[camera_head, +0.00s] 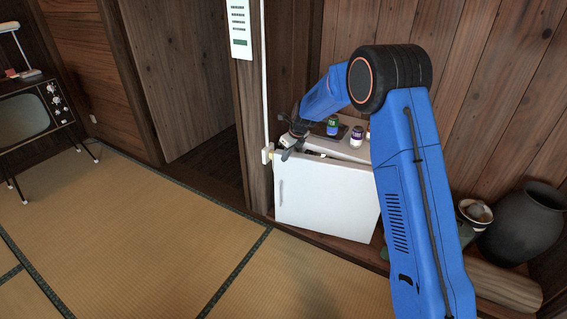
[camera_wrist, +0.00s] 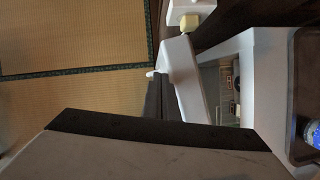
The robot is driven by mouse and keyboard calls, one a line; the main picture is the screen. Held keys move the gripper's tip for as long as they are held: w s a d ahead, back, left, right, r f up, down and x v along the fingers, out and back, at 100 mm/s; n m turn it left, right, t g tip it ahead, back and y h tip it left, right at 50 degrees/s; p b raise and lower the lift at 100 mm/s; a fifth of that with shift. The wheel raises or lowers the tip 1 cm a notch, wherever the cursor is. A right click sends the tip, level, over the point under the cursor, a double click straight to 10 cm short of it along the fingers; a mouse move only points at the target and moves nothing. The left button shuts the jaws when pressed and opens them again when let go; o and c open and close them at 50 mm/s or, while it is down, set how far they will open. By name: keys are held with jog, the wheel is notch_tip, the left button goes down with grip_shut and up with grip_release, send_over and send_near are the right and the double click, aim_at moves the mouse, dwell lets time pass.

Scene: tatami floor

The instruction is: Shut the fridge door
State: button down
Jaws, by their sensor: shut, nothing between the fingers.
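The small white fridge stands against the wooden wall, and its door (camera_head: 325,198) faces me with a handle (camera_head: 281,190) on its left side. The door is ajar: a dark gap shows behind its top edge in the head view. In the wrist view the door's edge (camera_wrist: 184,78) stands away from the fridge body (camera_wrist: 270,85), and part of the inside (camera_wrist: 222,92) shows between them. My gripper (camera_head: 286,152) is shut and empty at the door's upper left corner. I cannot tell whether it touches the door.
A tray with a green-and-blue can (camera_head: 332,126) and a jar (camera_head: 356,136) is on the fridge top (camera_head: 345,150). A wooden post (camera_head: 252,120) stands close on the left. A dark pot (camera_head: 525,225) is at right. The tatami (camera_head: 130,220) in front is clear.

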jog(key=w+d+m, duration=0.1)
jog(key=w+d, duration=0.2)
jog(key=w, duration=0.6)
jog(key=shift+m, duration=0.3)
jog(key=shift+w+d+r, duration=0.15)
jog(key=shift+r, duration=0.05)
